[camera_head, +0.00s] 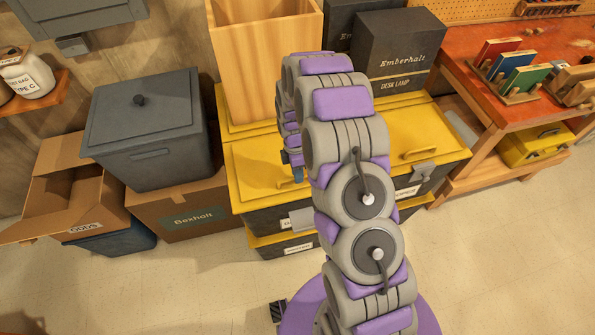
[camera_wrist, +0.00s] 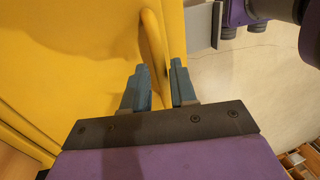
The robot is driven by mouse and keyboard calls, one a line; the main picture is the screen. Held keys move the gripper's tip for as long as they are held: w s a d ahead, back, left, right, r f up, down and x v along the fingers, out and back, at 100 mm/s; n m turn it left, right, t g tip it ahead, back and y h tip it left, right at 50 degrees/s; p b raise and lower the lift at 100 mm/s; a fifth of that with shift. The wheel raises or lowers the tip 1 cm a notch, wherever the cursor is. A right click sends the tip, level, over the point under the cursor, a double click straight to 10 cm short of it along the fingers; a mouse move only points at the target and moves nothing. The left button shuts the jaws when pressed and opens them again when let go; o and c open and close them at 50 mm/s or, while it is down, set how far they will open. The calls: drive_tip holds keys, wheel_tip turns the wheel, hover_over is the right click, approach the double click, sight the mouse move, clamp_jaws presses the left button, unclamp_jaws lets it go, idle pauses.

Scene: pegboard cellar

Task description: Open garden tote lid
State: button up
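A dark tote with a yellow lid (camera_head: 258,178) stands in the middle of the head view, partly behind my arm. Its lid looks shut. A grey latch (camera_head: 302,219) shows on its front, beside a label too small to read. The yellow lid (camera_wrist: 70,60) fills the left of the wrist view, with a raised yellow handle (camera_wrist: 153,42) near its edge. My gripper (camera_wrist: 159,75) is open, and its blue fingertips are either side of the handle's near end. Contact cannot be told. In the head view my gripper (camera_head: 296,168) is low over the lid, mostly hidden by my arm.
A wooden box (camera_head: 265,55) stands at the back behind the lid. Another yellow-lidded tote (camera_head: 420,145) is to the right, near black boxes (camera_head: 398,50). A grey lidded bin (camera_head: 150,125) sits on cardboard at left. The floor in front (camera_head: 170,285) is clear.

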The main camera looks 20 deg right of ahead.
drive_tip(key=shift+a, duration=0.2)
drive_tip(key=c, duration=0.5)
drive_tip(key=shift+d, duration=0.1)
clamp_jaws()
drive_tip(key=shift+w+r, duration=0.1)
